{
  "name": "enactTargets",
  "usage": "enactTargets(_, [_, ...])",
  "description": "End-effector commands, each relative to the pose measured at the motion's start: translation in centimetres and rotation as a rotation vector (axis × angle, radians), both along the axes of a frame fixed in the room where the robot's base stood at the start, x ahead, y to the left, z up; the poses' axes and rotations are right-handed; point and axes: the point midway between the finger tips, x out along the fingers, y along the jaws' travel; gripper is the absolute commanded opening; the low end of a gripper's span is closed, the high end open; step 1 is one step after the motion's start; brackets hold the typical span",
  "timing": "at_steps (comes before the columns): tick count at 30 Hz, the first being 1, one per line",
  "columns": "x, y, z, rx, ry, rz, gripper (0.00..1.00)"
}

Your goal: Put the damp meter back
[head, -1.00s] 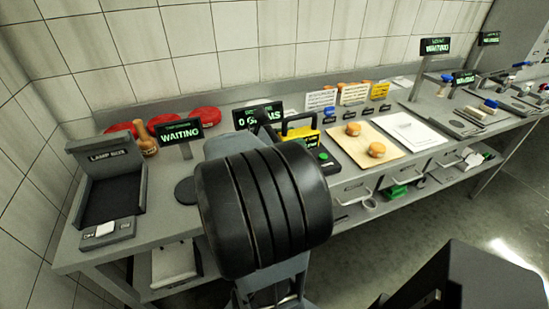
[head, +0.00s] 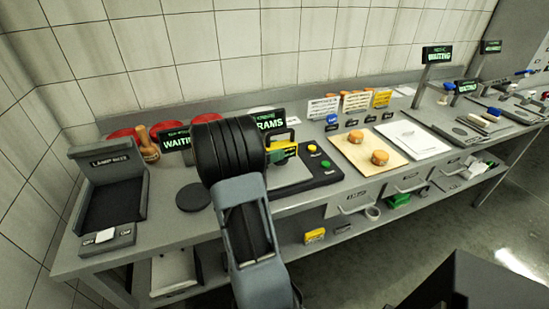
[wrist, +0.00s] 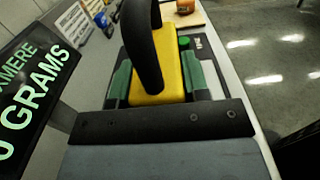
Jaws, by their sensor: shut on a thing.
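The damp meter appears to be the yellow device with a black loop handle (wrist: 172,62). It fills the space between the green-padded jaws of my gripper (wrist: 158,88) in the wrist view. The jaws are shut on its yellow body. In the head view the meter (head: 286,150) shows just right of my arm's black joint, over or on the grey scale plate beside a panel with green and yellow buttons. I cannot tell whether the meter touches the plate.
A GRAMS sign (head: 270,121) stands behind the meter. A dark round disc (head: 193,197) lies to the left, with the lamp box (head: 108,180) beyond. A wooden board (head: 347,164) with two round orange-brown pieces is to the right. A yellow box (head: 314,236) sits on the lower shelf.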

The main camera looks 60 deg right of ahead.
Motion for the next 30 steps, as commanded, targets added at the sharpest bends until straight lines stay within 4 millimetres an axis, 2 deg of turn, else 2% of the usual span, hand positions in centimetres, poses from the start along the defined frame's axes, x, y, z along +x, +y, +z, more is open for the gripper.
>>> enactTargets(3, [-0.1, 0.0, -1.8, 0.003, 0.006, 0.000, 0.06])
enactTargets(6, [-0.1, 0.0, -2.6, 0.001, 0.003, 0.000, 0.06])
enactTargets(18, [-0.1, 0.0, -3.1, 0.000, 0.002, 0.000, 0.06])
enactTargets(19, [-0.1, 0.0, -3.1, 0.001, 0.002, 0.000, 0.43])
enactTargets(27, [-0.1, 0.0, -3.0, 0.001, 0.002, 0.000, 0.68])
enactTargets(30, [-0.1, 0.1, -3.0, 0.002, 0.001, 0.000, 0.68])
